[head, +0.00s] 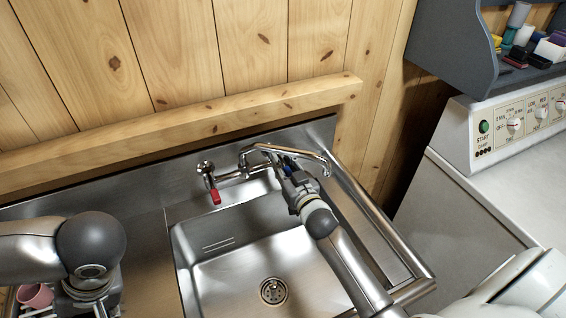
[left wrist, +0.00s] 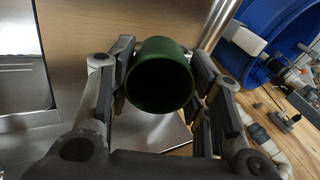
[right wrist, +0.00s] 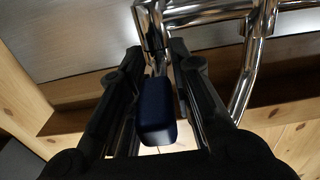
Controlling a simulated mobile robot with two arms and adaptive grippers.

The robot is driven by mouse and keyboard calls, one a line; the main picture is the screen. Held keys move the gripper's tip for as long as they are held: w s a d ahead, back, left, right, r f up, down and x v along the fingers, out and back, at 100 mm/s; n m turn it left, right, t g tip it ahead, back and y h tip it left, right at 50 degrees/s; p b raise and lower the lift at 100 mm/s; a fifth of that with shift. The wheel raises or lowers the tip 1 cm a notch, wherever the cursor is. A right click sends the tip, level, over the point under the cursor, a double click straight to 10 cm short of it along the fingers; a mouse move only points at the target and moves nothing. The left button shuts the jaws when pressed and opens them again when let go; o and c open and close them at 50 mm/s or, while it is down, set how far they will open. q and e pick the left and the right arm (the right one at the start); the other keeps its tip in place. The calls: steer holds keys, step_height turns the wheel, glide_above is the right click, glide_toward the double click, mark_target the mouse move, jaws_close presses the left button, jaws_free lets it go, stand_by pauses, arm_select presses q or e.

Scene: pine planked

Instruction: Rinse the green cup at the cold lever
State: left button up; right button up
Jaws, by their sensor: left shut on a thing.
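The green cup (left wrist: 160,82) is between the fingers of my left gripper (left wrist: 160,85), which is shut on it; its dark mouth faces the left wrist camera. In the head view the left arm is at the lower left, and the cup is not visible there. My right gripper (head: 290,178) is at the tap (head: 284,150), over the back right of the sink. In the right wrist view the blue cold lever (right wrist: 157,112) lies between the fingers of the right gripper (right wrist: 156,60), which look open around it. The red lever (head: 215,196) is to the left.
The sink basin (head: 215,275) with its drain (head: 273,291) is empty. A pink cup (head: 36,295) stands at the lower left beside my left arm. A white appliance (head: 475,200) is to the right. A blue container (left wrist: 272,45) shows beside the left gripper.

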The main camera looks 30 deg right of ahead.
jaws_close()
arm_select(q)
steer(key=shift+r+p, duration=0.55)
arm_select(e)
steer(key=shift+d+r+n+y, duration=0.1)
steer(key=shift+d+n+y, duration=0.1)
steer(key=shift+n+y, duration=0.4)
arm_select(q)
steer(key=shift+r+p, duration=0.25)
steer(key=shift+p, duration=0.05)
arm_select(e)
steer(key=shift+d+n+y, duration=0.25)
steer(key=shift+n+y, duration=0.25)
steer(key=shift+y, duration=0.7)
steer(key=shift+o, duration=2.1)
jaws_free()
